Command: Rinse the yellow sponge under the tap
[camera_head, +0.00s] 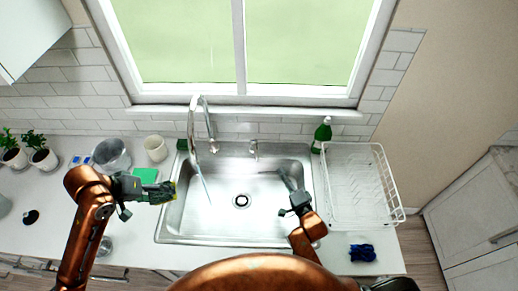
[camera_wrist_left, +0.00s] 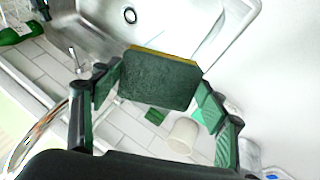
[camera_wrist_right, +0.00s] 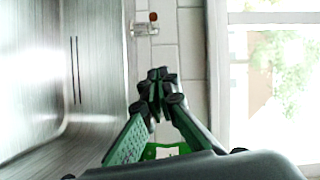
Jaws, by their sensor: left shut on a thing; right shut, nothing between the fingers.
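My left gripper (camera_head: 170,190) is shut on the yellow sponge (camera_wrist_left: 160,80), which it holds at the sink's left rim in the head view. In the left wrist view the sponge shows a dark green scouring face and a thin yellow edge between the fingers. The chrome tap (camera_head: 200,112) arches over the back left of the steel sink (camera_head: 225,215), right of the sponge and apart from it. A thin pale streak (camera_head: 203,180) shows below the tap; I cannot tell whether it is water. My right gripper (camera_head: 284,178) is shut and empty over the sink's right side.
A white dish rack (camera_head: 360,185) and green bottle (camera_head: 322,132) stand right of the sink. A dark blue cloth (camera_head: 362,252) lies in front of the rack.

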